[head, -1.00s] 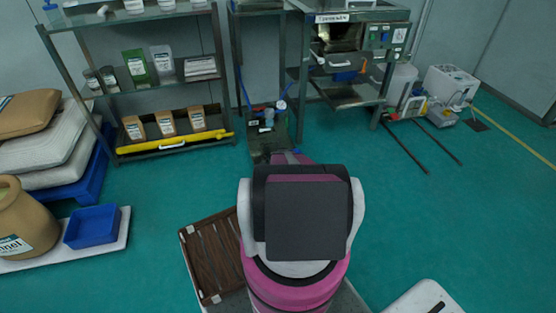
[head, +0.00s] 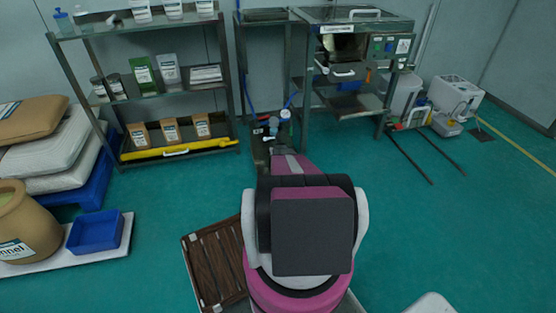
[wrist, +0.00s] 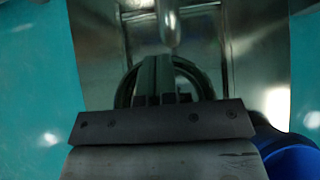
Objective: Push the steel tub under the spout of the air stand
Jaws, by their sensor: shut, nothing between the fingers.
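In the wrist view my gripper (wrist: 165,68) is shut, its fingers pointing at a round, shiny rim that curves out on both sides. This looks like the steel tub (wrist: 207,78), mostly hidden behind the fingers. A rounded metal spout (wrist: 168,28) shows just beyond the fingertips, near the tub. I cannot tell whether the fingers touch the tub. In the head view the air stand (head: 285,114), with its gauge and blue hose, stands low against the back wall. My arm reaches to it and hides the gripper and the tub there.
A steel shelf (head: 142,87) with bags and a yellow bar stands to the left of the stand. A machine on a steel frame (head: 352,22) stands close on the right. A blue bin (head: 97,232) is at lower left. Green floor (head: 430,230) is open at right.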

